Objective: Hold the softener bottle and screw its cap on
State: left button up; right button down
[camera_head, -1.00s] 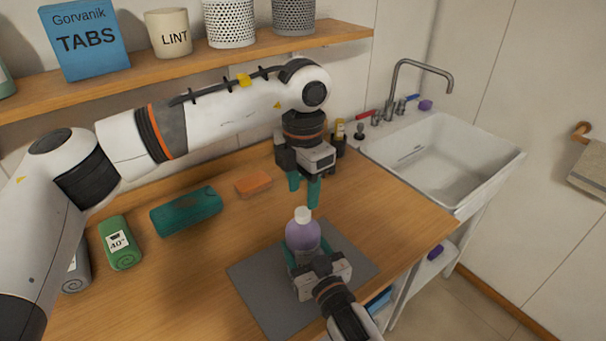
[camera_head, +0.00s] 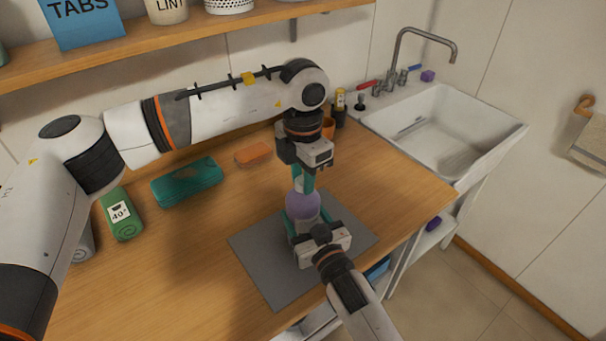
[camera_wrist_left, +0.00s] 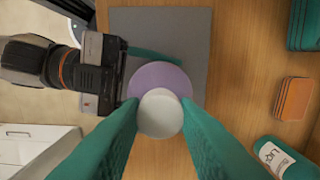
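The softener bottle (camera_head: 302,206) is lilac and stands upright on a grey mat (camera_head: 262,262); it also shows in the left wrist view (camera_wrist_left: 160,77). Its white cap (camera_wrist_left: 160,114) sits on top of the bottle; whether it is threaded on cannot be told. My left gripper (camera_head: 303,184) points straight down from above, its teal fingers on both sides of the cap and apparently touching it. My right gripper (camera_head: 305,222) comes from the front right, with its fingers around the bottle's body. The bottle's lower part is partly hidden by the right gripper.
An orange cup and small bottles (camera_head: 340,108) stand behind my left gripper. A sink (camera_head: 440,130) is at the right; a shelf (camera_head: 230,27) runs above.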

pick_arm(q)
grip_shut()
jog(key=o, duration=1.1)
grip_release()
jog(key=shift+o, duration=0.2)
notch_tip(320, 180, up, 12)
pick_arm(e)
jog(key=shift+c, duration=1.2)
grip_release()
